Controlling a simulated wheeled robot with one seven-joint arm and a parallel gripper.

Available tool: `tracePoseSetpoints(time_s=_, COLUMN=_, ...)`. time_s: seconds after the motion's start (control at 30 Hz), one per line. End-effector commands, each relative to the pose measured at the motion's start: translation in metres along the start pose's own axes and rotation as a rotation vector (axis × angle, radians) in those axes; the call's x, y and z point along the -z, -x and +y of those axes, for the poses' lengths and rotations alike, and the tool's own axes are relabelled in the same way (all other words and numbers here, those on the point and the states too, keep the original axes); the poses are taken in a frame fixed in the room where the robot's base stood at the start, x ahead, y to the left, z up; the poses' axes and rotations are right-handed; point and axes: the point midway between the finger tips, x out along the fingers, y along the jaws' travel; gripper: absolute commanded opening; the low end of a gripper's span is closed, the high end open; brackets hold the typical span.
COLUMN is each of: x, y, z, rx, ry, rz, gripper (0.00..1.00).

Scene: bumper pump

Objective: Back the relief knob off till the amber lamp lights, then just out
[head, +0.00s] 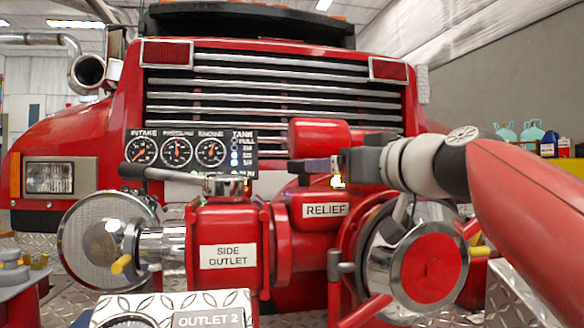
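The red relief valve body (300,212) stands in the middle of the pump, with a white RELIEF label (325,210) on its front. My gripper (308,166) reaches in from the right, level, just above this body. Its fingers point left and are seen side-on, so their gap does not show. I cannot make out the relief knob; it may be hidden by the fingers. A small lamp (338,181) just under my gripper shows bright yellow-white and looks lit. A red cylinder (318,134) shows above my fingers.
A gauge panel (190,152) with three dials and a TANK level column stands left of my gripper. The side outlet (228,257) with a lever handle (150,173) is at centre left. A large red-capped outlet (428,268) sits below my arm. The truck grille (250,100) stands behind.

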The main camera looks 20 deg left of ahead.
Motion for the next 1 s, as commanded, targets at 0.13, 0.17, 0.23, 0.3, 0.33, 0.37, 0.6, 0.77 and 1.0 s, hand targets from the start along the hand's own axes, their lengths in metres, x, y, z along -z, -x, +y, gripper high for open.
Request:
tracePoseSetpoints(time_s=0.13, x=0.002, y=-0.012, z=0.000, rx=0.002, ry=-0.001, rz=-0.002, gripper=0.81)
tracePoseSetpoints(time_s=0.17, x=0.002, y=-0.016, z=0.000, rx=0.002, ry=-0.002, rz=-0.002, gripper=0.81)
tracePoseSetpoints(time_s=0.23, x=0.003, y=-0.028, z=0.000, rx=0.003, ry=-0.002, rz=-0.002, gripper=0.81)
tracePoseSetpoints(time_s=0.3, x=0.004, y=-0.043, z=0.000, rx=0.004, ry=-0.004, rz=-0.003, gripper=0.81)
tracePoseSetpoints(time_s=0.33, x=0.004, y=-0.050, z=0.000, rx=0.004, ry=-0.004, rz=-0.003, gripper=0.81)
tracePoseSetpoints(time_s=0.37, x=0.004, y=-0.056, z=0.000, rx=0.004, ry=-0.005, rz=-0.003, gripper=0.81)
tracePoseSetpoints(time_s=0.6, x=0.004, y=-0.099, z=-0.001, rx=0.002, ry=-0.003, rz=-0.003, gripper=0.81)
tracePoseSetpoints(time_s=0.77, x=0.002, y=-0.115, z=-0.001, rx=0.001, ry=-0.001, rz=-0.002, gripper=0.81)
tracePoseSetpoints(time_s=1.0, x=-0.001, y=-0.120, z=-0.001, rx=0.000, ry=0.000, rz=-0.001, gripper=0.81)
